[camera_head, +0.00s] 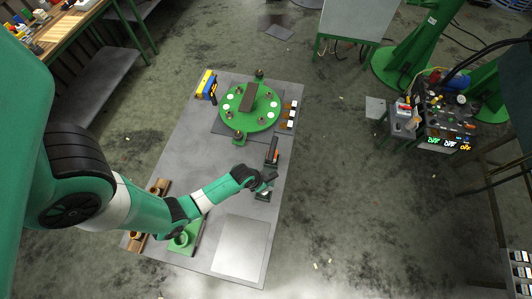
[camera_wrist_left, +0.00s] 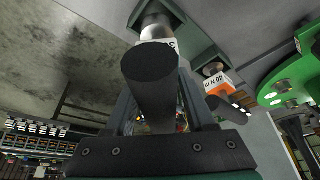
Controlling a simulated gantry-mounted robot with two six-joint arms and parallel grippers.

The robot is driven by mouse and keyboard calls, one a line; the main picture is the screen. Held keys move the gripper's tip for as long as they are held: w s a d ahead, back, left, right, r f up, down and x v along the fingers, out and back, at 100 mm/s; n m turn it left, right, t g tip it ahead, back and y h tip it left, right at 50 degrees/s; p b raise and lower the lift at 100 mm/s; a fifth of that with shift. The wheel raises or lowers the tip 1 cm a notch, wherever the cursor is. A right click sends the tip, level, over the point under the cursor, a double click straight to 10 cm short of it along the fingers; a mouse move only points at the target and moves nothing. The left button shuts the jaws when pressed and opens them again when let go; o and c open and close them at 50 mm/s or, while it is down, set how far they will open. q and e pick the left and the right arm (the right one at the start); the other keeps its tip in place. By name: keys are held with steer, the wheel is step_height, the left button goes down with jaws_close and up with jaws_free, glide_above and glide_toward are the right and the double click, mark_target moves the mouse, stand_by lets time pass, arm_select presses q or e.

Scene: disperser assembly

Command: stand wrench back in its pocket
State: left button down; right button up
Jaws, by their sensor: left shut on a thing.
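My left gripper (camera_head: 266,183) is at the right side of the grey table, over a small green holder (camera_head: 263,196). In the left wrist view, the left gripper (camera_wrist_left: 158,105) is shut on the wrench, gripping its dark round handle (camera_wrist_left: 150,75). The wrench has a white labelled band and a metal end beyond it. That end points at a green holder (camera_wrist_left: 203,42); whether it is inside the pocket or just above it I cannot tell. My right gripper is not in view.
An orange and black tool (camera_head: 272,152) stands close by; it also shows in the left wrist view (camera_wrist_left: 217,84). A green round fixture (camera_head: 238,117) lies beyond it. A bare light plate (camera_head: 240,245) lies nearer. A green block with a cup (camera_head: 181,240) stands at the near left.

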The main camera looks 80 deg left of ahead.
arm_select(q)
steer(key=shift+f, duration=0.1)
step_height(320, 180, down, 3)
steer(key=b, duration=0.2)
steer(key=shift+f+b, duration=0.15)
steer(key=shift+b, duration=0.15)
steer(key=shift+w+f, duration=0.1)
steer(key=shift+f, duration=0.15)
steer(key=shift+f, duration=0.2)
steer(key=shift+c, duration=1.2)
jaws_free()
steer(key=shift+r, duration=0.1)
